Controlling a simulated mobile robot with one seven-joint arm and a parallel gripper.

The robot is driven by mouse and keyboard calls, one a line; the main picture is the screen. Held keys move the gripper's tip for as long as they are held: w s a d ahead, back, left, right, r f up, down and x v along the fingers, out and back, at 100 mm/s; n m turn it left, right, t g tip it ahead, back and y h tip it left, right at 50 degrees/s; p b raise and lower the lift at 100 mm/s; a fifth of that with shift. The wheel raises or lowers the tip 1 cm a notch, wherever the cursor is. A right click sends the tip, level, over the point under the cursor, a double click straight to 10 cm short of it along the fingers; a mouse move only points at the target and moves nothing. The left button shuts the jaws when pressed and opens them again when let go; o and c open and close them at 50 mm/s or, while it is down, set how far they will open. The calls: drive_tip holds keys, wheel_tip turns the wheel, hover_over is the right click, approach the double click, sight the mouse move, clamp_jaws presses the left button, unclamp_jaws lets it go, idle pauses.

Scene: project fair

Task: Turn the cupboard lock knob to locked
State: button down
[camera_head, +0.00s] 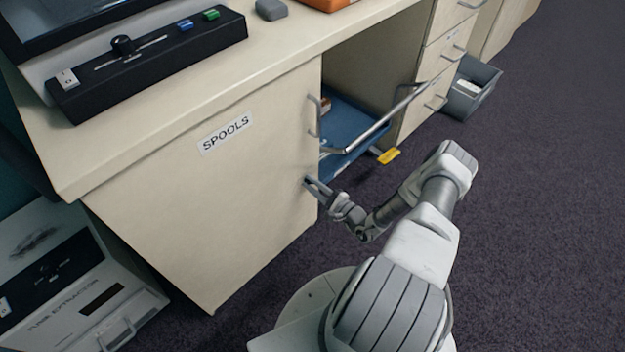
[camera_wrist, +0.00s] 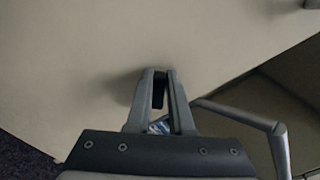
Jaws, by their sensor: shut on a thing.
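The cream cupboard door (camera_head: 230,210) carries a SPOOLS label (camera_head: 226,133) and is closed as far as I can see. A vertical grey bar handle (camera_head: 314,115) is near its right edge. My gripper (camera_head: 311,184) is at the door's right edge, below that handle. In the wrist view my gripper (camera_wrist: 160,76) is shut on the small dark lock knob (camera_wrist: 158,92), against the cream panel. The fingers cover most of the knob, so I cannot tell which way it points.
A blue tray or cart (camera_head: 350,125) with a metal push bar (camera_head: 375,132) stands in the bay right of the door, close to my arm. A yellow tag (camera_head: 388,156) sticks out there. Drawers (camera_head: 440,70) and a grey bin (camera_head: 472,88) are beyond. Dark carpet at right is clear.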

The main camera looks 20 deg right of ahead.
drive_tip(key=n+p, duration=0.1)
drive_tip(key=n, duration=0.2)
drive_tip(key=f+n+p, duration=0.1)
drive_tip(key=n+p, duration=0.1)
drive_tip(key=n, duration=0.2)
drive_tip(key=shift+f+n, duration=0.2)
drive_tip(key=shift+n, duration=0.4)
drive_tip(key=c, duration=0.8)
unclamp_jaws()
drive_tip(key=shift+a, duration=0.1)
drive_tip(key=shift+s, duration=0.15)
